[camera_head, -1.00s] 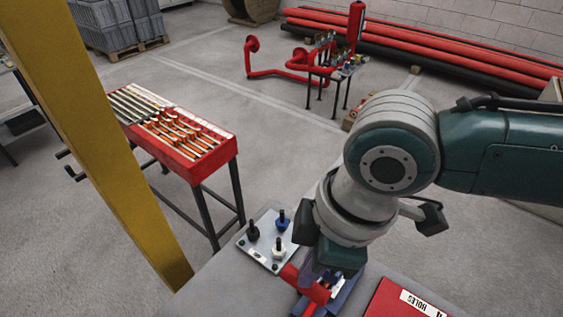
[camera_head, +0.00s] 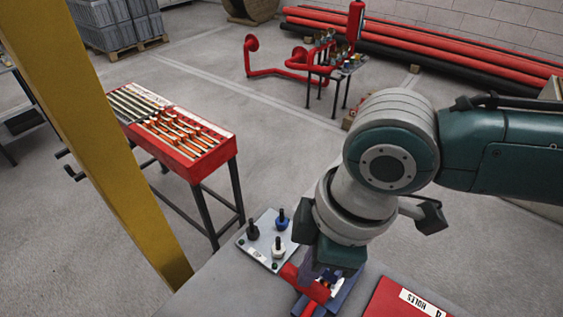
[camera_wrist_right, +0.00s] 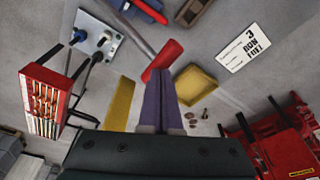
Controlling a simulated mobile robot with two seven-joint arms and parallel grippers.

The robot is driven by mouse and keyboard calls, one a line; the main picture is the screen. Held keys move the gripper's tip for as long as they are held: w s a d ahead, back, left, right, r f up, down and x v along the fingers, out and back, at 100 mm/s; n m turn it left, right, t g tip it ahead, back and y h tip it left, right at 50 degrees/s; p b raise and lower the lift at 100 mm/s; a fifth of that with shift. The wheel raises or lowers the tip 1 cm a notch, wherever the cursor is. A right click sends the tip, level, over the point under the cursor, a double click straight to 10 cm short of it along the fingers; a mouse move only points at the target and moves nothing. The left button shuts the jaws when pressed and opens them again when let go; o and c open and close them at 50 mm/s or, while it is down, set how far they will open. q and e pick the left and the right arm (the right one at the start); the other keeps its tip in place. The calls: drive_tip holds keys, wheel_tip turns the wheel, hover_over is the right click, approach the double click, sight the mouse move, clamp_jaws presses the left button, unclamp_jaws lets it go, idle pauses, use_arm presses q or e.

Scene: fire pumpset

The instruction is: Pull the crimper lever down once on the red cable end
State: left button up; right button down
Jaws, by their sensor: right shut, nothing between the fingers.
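My right gripper (camera_head: 314,277) is shut, with nothing between its purple fingers, low over the grey bench; in the wrist view its fingertips (camera_wrist_right: 163,78) point at the red grip of the crimper lever (camera_wrist_right: 163,60). The fingertips are at or very close to the grip; contact is not certain. In the head view the red lever (camera_head: 300,280) slants beside the fingers. The blue crimper body (camera_head: 343,296) lies under the gripper, partly hidden by it. The red cable end cannot be made out clearly there. My left gripper is not in view.
A metal plate (camera_head: 256,258) with black, blue and white posts stands left of the lever. A red labelled panel (camera_head: 385,305) lies at the right. A red rack (camera_head: 200,168) stands left beyond the bench, near a yellow post (camera_head: 105,150).

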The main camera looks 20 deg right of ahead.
drive_tip(key=shift+f, duration=0.15)
drive_tip(key=shift+f+b, duration=0.85)
drive_tip(key=shift+f, duration=0.2)
drive_tip(key=shift+s+a+f+b, duration=0.25)
drive_tip(key=shift+f+b, duration=0.1)
drive_tip(key=shift+f, duration=0.3)
drive_tip(key=shift+s+a+f+b, duration=0.25)
drive_tip(key=shift+f+b, duration=0.1)
drive_tip(key=shift+f, duration=0.35)
drive_tip(key=shift+s+a+f+b, duration=0.15)
drive_tip(key=shift+a+f+b, duration=0.1)
drive_tip(key=shift+f+b, duration=0.35)
drive_tip(key=shift+s+a+f+b, duration=0.2)
drive_tip(key=shift+f+b, duration=0.15)
drive_tip(key=shift+f, duration=0.35)
drive_tip(key=shift+s+a+f+b, duration=0.1)
drive_tip(key=shift+a+f+b, duration=0.05)
drive_tip(key=shift+f+b, duration=0.5)
drive_tip(key=shift+s+a+f+b, duration=0.15)
drive_tip(key=shift+f+b, duration=0.3)
drive_tip(key=shift+f, duration=0.3)
drive_tip(key=shift+w+f, duration=0.1)
drive_tip(key=shift+f, duration=0.05)
